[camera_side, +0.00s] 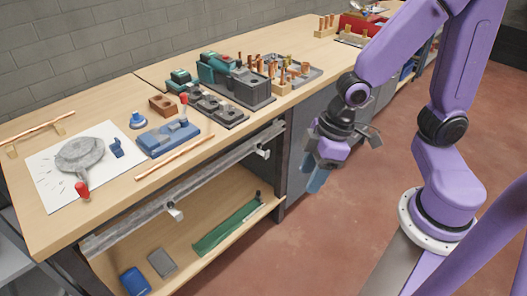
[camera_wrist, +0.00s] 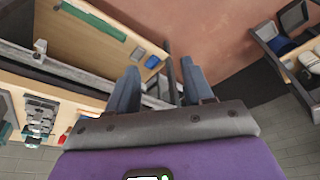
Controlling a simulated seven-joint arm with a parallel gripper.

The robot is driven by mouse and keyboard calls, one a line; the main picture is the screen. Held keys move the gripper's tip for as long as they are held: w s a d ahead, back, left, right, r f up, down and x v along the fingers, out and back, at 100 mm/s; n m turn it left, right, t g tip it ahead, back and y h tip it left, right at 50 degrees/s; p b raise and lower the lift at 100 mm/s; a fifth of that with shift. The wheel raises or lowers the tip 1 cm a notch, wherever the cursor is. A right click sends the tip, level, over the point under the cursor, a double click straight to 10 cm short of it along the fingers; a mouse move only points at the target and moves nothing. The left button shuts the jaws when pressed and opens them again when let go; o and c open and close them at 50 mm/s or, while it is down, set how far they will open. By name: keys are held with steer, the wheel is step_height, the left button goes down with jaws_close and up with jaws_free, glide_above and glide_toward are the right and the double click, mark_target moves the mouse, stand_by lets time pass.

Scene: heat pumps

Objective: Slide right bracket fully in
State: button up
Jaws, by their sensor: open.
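A long grey metal rail (camera_side: 200,185) runs along the front edge of the workbench. The right bracket (camera_side: 263,153) is a small pale piece that sticks out of the rail near its right end. A similar left bracket (camera_side: 174,212) sits further left on the rail. In the wrist view the rail (camera_wrist: 75,72) crosses the left side, with a small pale piece (camera_wrist: 40,47) on it that looks like the right bracket. My gripper (camera_side: 317,180) hangs in the air right of the bench end, apart from both brackets. Its blue fingers (camera_wrist: 160,78) are spread and empty.
The workbench top holds a blue block (camera_side: 168,138), copper pipes and dark valve parts. The lower shelf holds a green strip (camera_side: 228,226), a grey box (camera_side: 162,262) and a blue box (camera_side: 135,281). Open floor lies in front of the bench.

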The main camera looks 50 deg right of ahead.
steer(key=w+f+m+t+y, duration=0.1)
steer(key=w+f+m+t, duration=0.2)
steer(key=w+f, duration=0.65)
steer(key=m+t+h, duration=0.3)
steer(key=m+t, duration=0.4)
steer(key=t, duration=0.2)
glide_toward(267, 152)
steer(key=x, duration=1.2)
steer(key=shift+d, duration=0.2)
jaws_close()
steer(key=a, duration=1)
steer(key=shift+a, duration=0.2)
